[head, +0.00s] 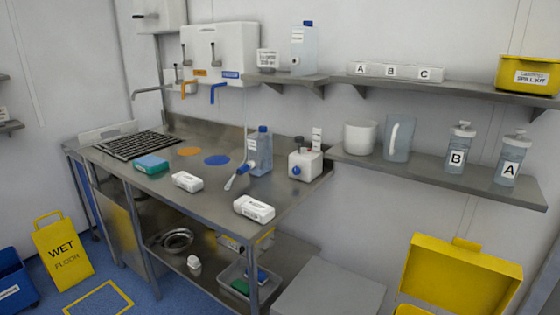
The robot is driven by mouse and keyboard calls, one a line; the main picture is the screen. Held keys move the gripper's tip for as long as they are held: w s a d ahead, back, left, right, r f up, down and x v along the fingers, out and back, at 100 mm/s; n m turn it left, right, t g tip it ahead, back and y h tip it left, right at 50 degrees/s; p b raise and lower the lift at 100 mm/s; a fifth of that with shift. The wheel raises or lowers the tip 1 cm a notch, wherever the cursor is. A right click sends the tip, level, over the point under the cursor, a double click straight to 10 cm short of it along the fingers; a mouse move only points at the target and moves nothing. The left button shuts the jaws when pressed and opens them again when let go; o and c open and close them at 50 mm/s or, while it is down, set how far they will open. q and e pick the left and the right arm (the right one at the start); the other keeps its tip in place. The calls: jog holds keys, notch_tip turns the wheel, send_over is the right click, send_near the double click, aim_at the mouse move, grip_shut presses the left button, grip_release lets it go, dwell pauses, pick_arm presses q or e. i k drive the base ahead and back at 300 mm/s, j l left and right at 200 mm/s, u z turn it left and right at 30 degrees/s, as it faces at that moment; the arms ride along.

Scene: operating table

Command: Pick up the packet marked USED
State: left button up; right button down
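Two white packets lie on the steel table (130,178). One white packet (187,181) is near the middle front edge, and another white packet (254,208) is nearer the right front corner. Both carry dark print that is too small to read. A teal and blue block-like item (151,164) lies farther left, beside the black drain grid (138,145). I cannot make out the word USED on any of them. Neither of my grippers shows in the head view.
A blue-capped bottle (260,155) and a white container with a blue knob (304,163) stand behind the packets. A wall shelf (440,178) holds bottles at right. A yellow open case (460,272) and a wet-floor sign (62,250) stand low.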

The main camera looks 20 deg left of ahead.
aim_at(184, 180)
jog(key=u, duration=1.25)
jog(key=i+j, duration=0.5)
jog(key=i, duration=0.2)
jog(key=i+j, duration=0.55)
jog(key=i+l+z, duration=0.05)
jog(key=i, duration=0.05)
